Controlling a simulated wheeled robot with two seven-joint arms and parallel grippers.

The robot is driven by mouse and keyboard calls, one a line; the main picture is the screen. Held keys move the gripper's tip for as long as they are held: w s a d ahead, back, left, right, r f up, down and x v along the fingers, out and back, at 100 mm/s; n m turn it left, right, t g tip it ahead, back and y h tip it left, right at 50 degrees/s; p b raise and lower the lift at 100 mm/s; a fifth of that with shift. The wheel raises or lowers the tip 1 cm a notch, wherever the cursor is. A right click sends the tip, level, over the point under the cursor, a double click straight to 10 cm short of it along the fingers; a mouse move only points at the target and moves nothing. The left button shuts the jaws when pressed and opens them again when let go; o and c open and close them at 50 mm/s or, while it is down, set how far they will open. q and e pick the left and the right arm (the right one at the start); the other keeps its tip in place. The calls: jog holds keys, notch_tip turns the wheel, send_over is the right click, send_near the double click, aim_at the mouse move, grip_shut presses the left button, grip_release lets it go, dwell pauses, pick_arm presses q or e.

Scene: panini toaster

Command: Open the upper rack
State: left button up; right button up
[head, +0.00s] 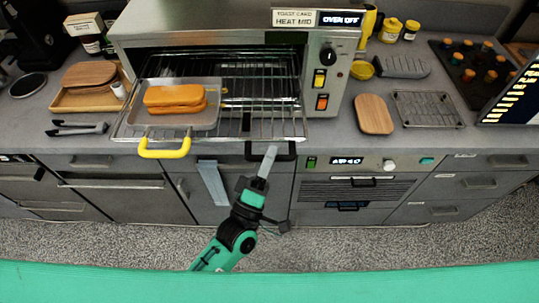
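The toaster oven (210,33) stands on the counter with its front open. A wire rack (285,128) reaches out of it over the counter's front edge. At its front are a yellow handle (165,153) on the left and a black handle (284,156) on the right. A metal tray (147,118) with bread (175,99) lies on the rack's left part. I cannot tell the upper rack from the lower one clearly. My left gripper (267,162) points up at the black handle and overlaps it; contact is unclear. Its fingers show as one pale strip. My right gripper is out of view.
A wooden board (374,114) and a wire cooling rack (427,109) lie right of the oven. Black tongs (77,128) and a wooden tray (84,99) lie left. Cabinet fronts with handles are below the counter. The floor in front is clear.

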pick_arm(q)
jog(key=shift+s+a+f, duration=0.15)
jog(key=shift+s+f, duration=0.2)
jog(key=b+v, duration=0.5)
jog(key=v, duration=0.8)
jog(key=shift+r+b, duration=0.15)
jog(key=shift+b, duration=0.15)
